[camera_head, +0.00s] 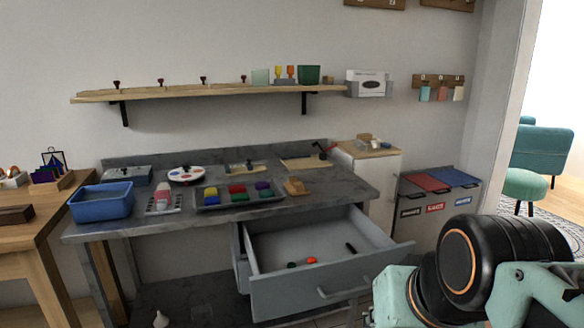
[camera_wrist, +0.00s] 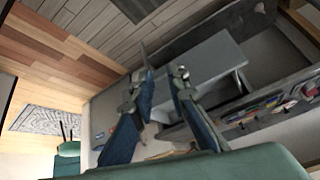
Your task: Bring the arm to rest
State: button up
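My gripper (camera_wrist: 160,68) shows in the wrist view, its two dark fingers apart with nothing between them. It hangs in free air, touching nothing that I can see. In the head view my arm (camera_head: 470,270) fills the lower right corner, in front of the bench's right end; the gripper itself is out of that picture. The grey workbench (camera_head: 330,190) stands ahead with its drawer (camera_head: 290,295) pulled out. The drawer holds a red, a green and a dark small item. In the wrist view the drawer (camera_wrist: 210,70) lies beyond the fingers.
A white cabinet (camera_head: 385,175) and a grey bin unit (camera_head: 435,205) with red and blue lids stand right of the bench. A blue tub (camera_head: 100,203) and a tray of coloured pieces (camera_head: 210,207) are on the bench. A wooden table (camera_head: 45,225) is at left.

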notch_tip(320, 180, up, 30)
jog(key=s+p, duration=0.2)
jog(key=p, duration=3.1)
jog(key=shift+s+d+n+g+h+p, duration=0.2)
jog(key=shift+d+n+g+h+p, duration=0.1)
jog(key=shift+d+g+p, duration=0.1)
jog(key=shift+o, duration=0.2)
